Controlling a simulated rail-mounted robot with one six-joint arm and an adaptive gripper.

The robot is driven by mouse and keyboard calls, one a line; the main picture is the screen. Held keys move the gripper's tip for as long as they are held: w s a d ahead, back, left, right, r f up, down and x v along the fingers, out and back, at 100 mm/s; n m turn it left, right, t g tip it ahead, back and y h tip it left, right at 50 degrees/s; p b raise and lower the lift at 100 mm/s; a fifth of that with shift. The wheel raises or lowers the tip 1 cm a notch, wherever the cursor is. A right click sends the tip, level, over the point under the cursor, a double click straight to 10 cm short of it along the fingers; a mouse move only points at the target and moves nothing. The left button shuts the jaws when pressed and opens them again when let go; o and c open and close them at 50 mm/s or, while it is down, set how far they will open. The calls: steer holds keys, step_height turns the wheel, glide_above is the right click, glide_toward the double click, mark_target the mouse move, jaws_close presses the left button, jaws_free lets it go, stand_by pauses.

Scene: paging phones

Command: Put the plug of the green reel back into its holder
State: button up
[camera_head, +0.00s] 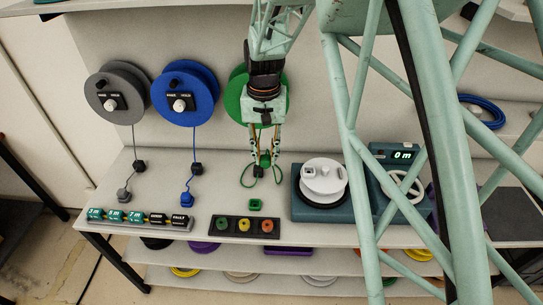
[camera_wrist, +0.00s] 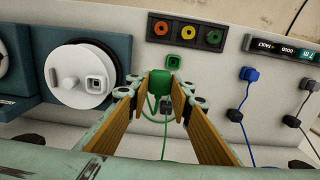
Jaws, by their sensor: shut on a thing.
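The green reel (camera_head: 236,92) is on the back panel, partly hidden by my arm. My gripper (camera_head: 264,160) points down over the bench and is shut on the green plug (camera_wrist: 160,83). Its two fingers (camera_wrist: 160,92) show in the wrist view with the plug between their tips. A green cable (camera_head: 247,174) loops beside the plug. The small square green holder (camera_head: 255,204) lies on the bench just in front of the plug. It also shows in the wrist view (camera_wrist: 173,62), empty and apart from the plug.
Grey (camera_head: 118,92) and blue (camera_head: 185,93) reels hang to the left, their cables and plugs below. A dark box with coloured round parts (camera_head: 244,227) is at the front edge, beside a row of labels (camera_head: 140,219). A teal machine with a white spool (camera_head: 323,180) stands right.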

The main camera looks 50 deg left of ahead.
steer(key=s+a, duration=0.3)
steer(key=shift+s+a, duration=0.15)
steer(key=shift+a, duration=0.05)
stand_by(0.3)
steer(key=shift+f, duration=0.2)
step_height(320, 180, down, 15)
steer(key=b, duration=0.6)
steer(key=shift+r, duration=0.15)
stand_by(3.0)
steer(key=shift+f+b, duration=0.2)
steer(key=shift+b, duration=0.15)
stand_by(0.3)
steer(key=shift+f+b, duration=1.05)
steer(key=shift+f, duration=1.2)
